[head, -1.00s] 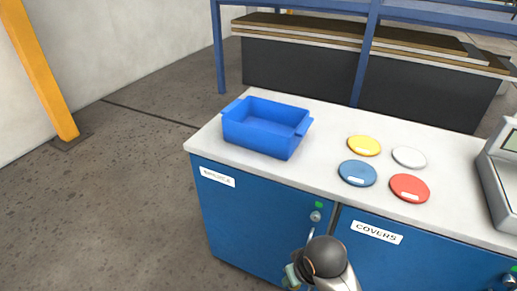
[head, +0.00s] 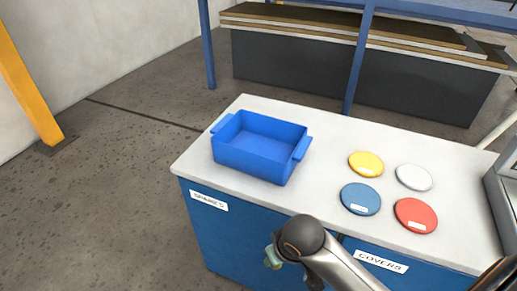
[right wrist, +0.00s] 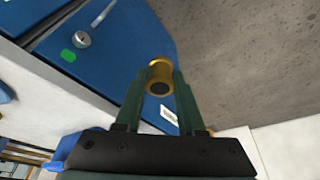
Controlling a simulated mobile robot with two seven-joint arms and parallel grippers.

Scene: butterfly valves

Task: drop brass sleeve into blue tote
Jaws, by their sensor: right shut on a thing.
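The blue tote (head: 262,148) stands on the left part of the light worktop, upright, and its visible inside looks empty. My right arm comes in from the lower right in the head view, and its gripper (head: 273,258) is low in front of the cabinet, mostly hidden behind the dark wrist. In the right wrist view the gripper (right wrist: 160,90) is shut on the brass sleeve (right wrist: 160,72), a short gold cylinder with a dark bore, held between the two green fingertips. The sleeve is hidden in the head view. The left gripper is not in view.
Yellow (head: 366,164), white (head: 414,177), blue (head: 361,199) and red (head: 416,215) discs lie right of the tote. A grey device (head: 503,190) stands at the right edge. The worktop (head: 325,150) is clear between tote and discs. Blue cabinets (head: 225,235) are below.

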